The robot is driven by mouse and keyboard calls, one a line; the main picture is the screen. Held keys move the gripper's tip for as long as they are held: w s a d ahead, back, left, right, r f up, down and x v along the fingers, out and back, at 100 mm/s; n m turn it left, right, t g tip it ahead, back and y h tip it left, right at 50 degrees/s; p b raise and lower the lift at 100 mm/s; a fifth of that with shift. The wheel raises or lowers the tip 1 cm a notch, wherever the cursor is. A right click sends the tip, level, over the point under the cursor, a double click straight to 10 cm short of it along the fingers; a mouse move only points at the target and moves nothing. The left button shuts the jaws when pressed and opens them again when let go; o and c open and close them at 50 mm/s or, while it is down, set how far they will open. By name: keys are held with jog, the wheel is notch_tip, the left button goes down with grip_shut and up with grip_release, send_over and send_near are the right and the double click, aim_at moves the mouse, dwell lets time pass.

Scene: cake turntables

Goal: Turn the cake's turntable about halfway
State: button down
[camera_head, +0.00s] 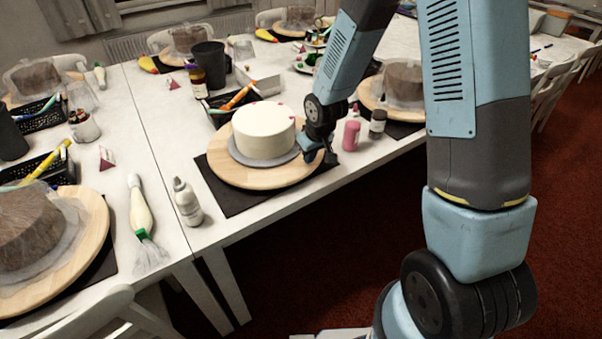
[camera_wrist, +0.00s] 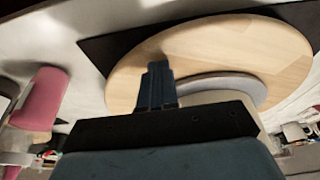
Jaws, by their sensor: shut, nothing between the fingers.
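A white frosted cake (camera_head: 263,130) with small red dots on its top edge stands on a grey board (camera_head: 236,153) on a round wooden turntable (camera_head: 222,165). The turntable lies on a dark mat (camera_head: 231,204). My gripper (camera_head: 331,158) is shut and empty at the right edge of the turntable, beside the cake. In the wrist view, the shut fingers (camera_wrist: 156,84) overlap the wooden turntable (camera_wrist: 240,42), with the grey board (camera_wrist: 225,84) beside them. I cannot tell whether the fingertips touch the wood. My gripper's body hides most of the cake there.
A pink bottle (camera_head: 351,134) and a dark jar (camera_head: 377,123) stand just right of my gripper; the pink bottle shows in the wrist view (camera_wrist: 42,97). A pale bottle (camera_head: 187,202) stands left of the mat. Another turntable with a brown wrapped cake (camera_head: 403,80) is behind my arm.

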jog(key=shift+r, duration=1.2)
jog(key=shift+s+a, duration=0.1)
jog(key=shift+s+a, duration=3.35)
jog(key=shift+a, duration=0.05)
jog(key=a, duration=1)
jog(key=shift+w, duration=0.25)
jog(key=shift+d, duration=0.1)
jog(key=shift+f, duration=0.1)
